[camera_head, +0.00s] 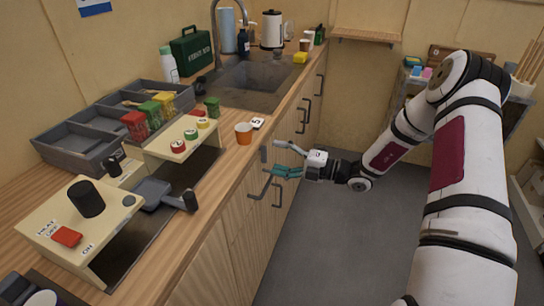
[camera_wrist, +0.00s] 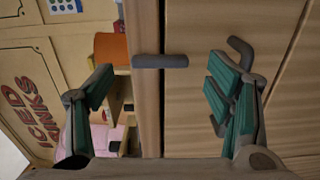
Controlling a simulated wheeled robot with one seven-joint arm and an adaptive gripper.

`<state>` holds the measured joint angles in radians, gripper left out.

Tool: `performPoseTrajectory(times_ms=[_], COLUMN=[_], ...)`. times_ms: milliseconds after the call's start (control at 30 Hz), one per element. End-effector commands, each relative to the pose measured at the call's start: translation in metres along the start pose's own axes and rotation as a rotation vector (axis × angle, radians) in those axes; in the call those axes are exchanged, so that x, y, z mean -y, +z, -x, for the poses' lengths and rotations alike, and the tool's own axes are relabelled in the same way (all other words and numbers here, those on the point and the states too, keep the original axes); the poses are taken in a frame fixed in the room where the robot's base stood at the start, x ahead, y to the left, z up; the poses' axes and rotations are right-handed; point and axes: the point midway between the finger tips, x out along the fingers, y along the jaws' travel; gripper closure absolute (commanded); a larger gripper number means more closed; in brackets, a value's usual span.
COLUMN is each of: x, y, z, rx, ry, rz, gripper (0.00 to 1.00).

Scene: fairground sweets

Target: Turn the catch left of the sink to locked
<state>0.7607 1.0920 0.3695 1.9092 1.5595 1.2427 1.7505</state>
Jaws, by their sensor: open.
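The catch is a short dark grey bar (camera_wrist: 160,61) on the wooden cabinet front, near the counter edge; it lies level in the wrist view. In the head view the catch (camera_head: 264,153) stands roughly upright just under the counter edge, left of the sink (camera_head: 252,80). My gripper (camera_head: 272,158) is open and empty in front of the cabinet. In the wrist view its teal-padded fingers (camera_wrist: 157,90) are spread, one to each side of the bar, apparently apart from it. The gap in depth is hard to judge. No lock marking is readable.
A bent dark door handle (camera_wrist: 242,52) shows beside the right finger; cabinet handles (camera_head: 265,187) sit below the catch. An orange cup (camera_head: 244,133) and a small white card (camera_head: 258,123) stand on the counter above. The grey floor (camera_head: 335,235) is clear.

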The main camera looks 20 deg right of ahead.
Motion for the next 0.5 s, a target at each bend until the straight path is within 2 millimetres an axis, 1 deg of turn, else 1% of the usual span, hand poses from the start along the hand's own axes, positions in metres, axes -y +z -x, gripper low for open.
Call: performPoseTrajectory(times_ms=[33, 100, 300, 400, 500], x=[0.0, 0.0, 0.0, 0.0, 0.001], y=[0.002, 0.002, 0.001, 0.001, 0.001], z=[0.012, 0.027, 0.065, 0.079, 0.088], rx=[0.005, 0.006, 0.005, 0.003, 0.002], ry=[-0.002, -0.002, -0.002, -0.001, -0.002], rz=[0.0, 0.0, -0.001, 0.0, 0.0], gripper=[0.27, 0.27, 0.27, 0.27, 0.27])
